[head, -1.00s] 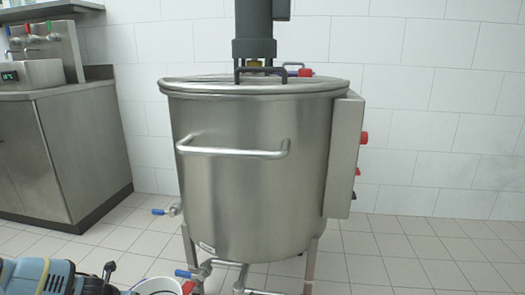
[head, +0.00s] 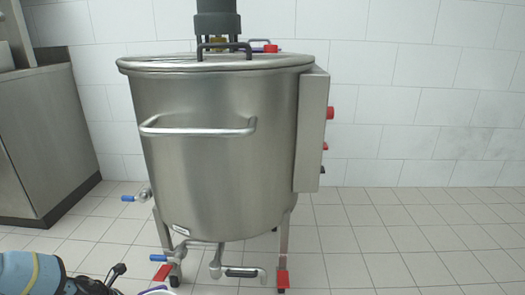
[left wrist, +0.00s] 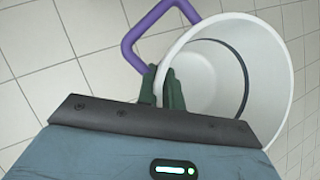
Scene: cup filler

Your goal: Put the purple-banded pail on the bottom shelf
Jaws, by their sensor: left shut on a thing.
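The white pail (left wrist: 225,75) is in the left wrist view, seen from above into its open mouth. A purple handle (left wrist: 130,38) sticks out from its side. My left gripper (left wrist: 163,88) is shut on the pail at the handle side, its dark green fingers by the rim. The pail looks empty inside. In the head view only a small piece of the pail's rim (head: 156,290) shows at the bottom edge, beside my left arm. My right gripper is not in view. No shelf is in view.
A large steel tank (head: 215,150) on legs stands ahead, with blue-handled valves (head: 128,198) and a control box (head: 311,130) on its right. A steel cabinet (head: 45,140) stands at the left. The tiled floor (head: 410,245) to the right is clear.

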